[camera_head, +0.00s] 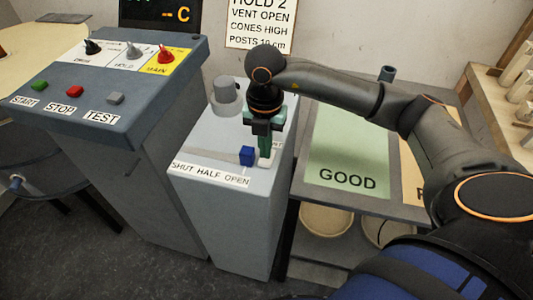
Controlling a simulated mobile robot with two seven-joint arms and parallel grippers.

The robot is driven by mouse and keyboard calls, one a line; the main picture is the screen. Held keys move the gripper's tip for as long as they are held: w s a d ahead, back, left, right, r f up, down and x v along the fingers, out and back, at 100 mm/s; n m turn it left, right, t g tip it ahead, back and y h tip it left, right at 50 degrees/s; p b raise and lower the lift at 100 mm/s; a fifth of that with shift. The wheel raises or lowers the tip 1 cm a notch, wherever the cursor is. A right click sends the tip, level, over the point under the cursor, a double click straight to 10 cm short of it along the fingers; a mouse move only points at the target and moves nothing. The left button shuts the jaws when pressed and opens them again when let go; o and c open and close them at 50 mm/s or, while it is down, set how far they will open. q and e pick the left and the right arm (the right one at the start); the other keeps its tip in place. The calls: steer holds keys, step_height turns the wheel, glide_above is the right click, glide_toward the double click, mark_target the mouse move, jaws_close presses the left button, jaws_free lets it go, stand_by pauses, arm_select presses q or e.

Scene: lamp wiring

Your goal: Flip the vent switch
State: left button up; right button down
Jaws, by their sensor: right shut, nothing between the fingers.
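The grey pedestal (215,148) stands in the middle, with a label strip (210,174) reading SHUT, HALF, OPEN along its front edge. A small blue block-shaped handle (247,156) stands on its top, behind the OPEN end of the strip; I take it for the vent switch. My right gripper (266,154) points down just to the right of the blue handle, shut and empty. I cannot tell whether it touches the handle. A small pale piece shows at the fingertips, and part of a label behind them is covered. My left gripper is not in view.
A grey round knob (226,92) stands at the pedestal's back. A control console (110,85) with START, STOP and TEST buttons is at left. A table with a green GOOD mat (347,150) is at right, partly behind my right arm. A wall sign (262,24) reads VENT OPEN.

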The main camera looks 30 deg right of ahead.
mark_target(265, 161)
steer(key=shift+f+b, duration=0.8)
steer(key=shift+f, duration=0.25)
stand_by(0.6)
steer(key=shift+r, duration=0.2)
step_height(265, 161, up, 7)
steer(key=p, duration=0.5)
steer(key=shift+p, duration=0.35)
steer(key=shift+f, duration=0.1)
